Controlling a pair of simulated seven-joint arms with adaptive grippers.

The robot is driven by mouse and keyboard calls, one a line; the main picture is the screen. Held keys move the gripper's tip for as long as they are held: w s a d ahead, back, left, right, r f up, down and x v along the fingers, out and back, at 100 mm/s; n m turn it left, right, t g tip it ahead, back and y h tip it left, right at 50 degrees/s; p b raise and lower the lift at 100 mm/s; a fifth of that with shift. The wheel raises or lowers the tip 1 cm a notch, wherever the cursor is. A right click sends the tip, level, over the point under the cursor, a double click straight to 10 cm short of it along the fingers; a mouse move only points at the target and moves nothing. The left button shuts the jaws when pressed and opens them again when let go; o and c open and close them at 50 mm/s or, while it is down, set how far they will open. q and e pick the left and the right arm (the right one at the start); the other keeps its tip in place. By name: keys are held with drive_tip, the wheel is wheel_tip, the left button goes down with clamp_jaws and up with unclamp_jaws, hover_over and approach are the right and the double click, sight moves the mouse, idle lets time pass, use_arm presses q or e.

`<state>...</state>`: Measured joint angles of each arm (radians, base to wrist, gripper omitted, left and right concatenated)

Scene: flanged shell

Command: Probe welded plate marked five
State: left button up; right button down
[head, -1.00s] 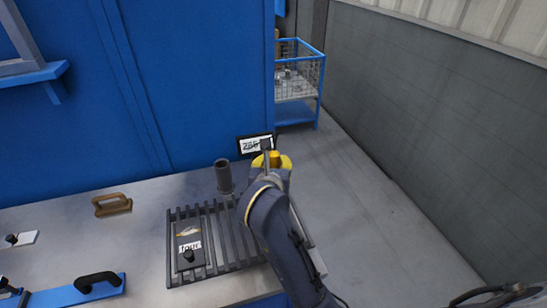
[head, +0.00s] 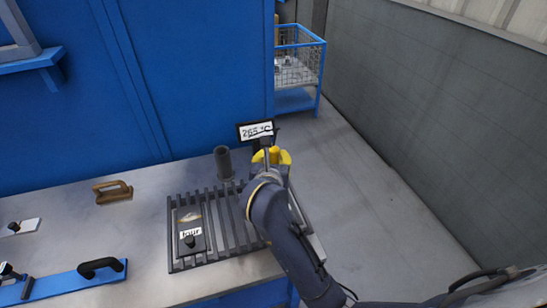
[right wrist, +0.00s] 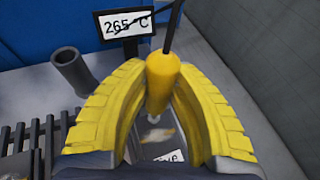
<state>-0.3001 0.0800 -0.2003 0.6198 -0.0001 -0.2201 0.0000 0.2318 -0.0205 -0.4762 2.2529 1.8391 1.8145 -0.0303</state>
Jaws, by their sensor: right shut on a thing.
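My right gripper (head: 272,157) has yellow fingers and is shut on a yellow probe, over the right end of the slotted rack. In the right wrist view the yellow probe (right wrist: 160,80) stands between the fingers, with a dark cable rising from its top. Below its grey lower end lies a dark plate (right wrist: 175,150) with a pale weld patch and a partly hidden label ending in "ve". I cannot tell whether the tip touches it. A display (head: 256,132) reads 265 °C. Another plate (head: 189,218), with a label that looks like "four", lies on the rack's left part. My left gripper is not in view.
The slotted rack (head: 234,232) sits on the grey bench. A dark upright tube (head: 223,161) stands behind it. A brown-handled brush or block (head: 112,192) and a blue bar with black handles (head: 70,287) lie to the left. A blue wall closes the back.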

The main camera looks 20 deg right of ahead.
sight(274, 147)
drive_tip(key=shift+f, duration=0.7)
idle(0.6)
drive_tip(key=shift+r, duration=0.1)
idle(0.8)
drive_tip(key=shift+r, duration=3.45)
drive_tip(key=shift+a+f, duration=0.1)
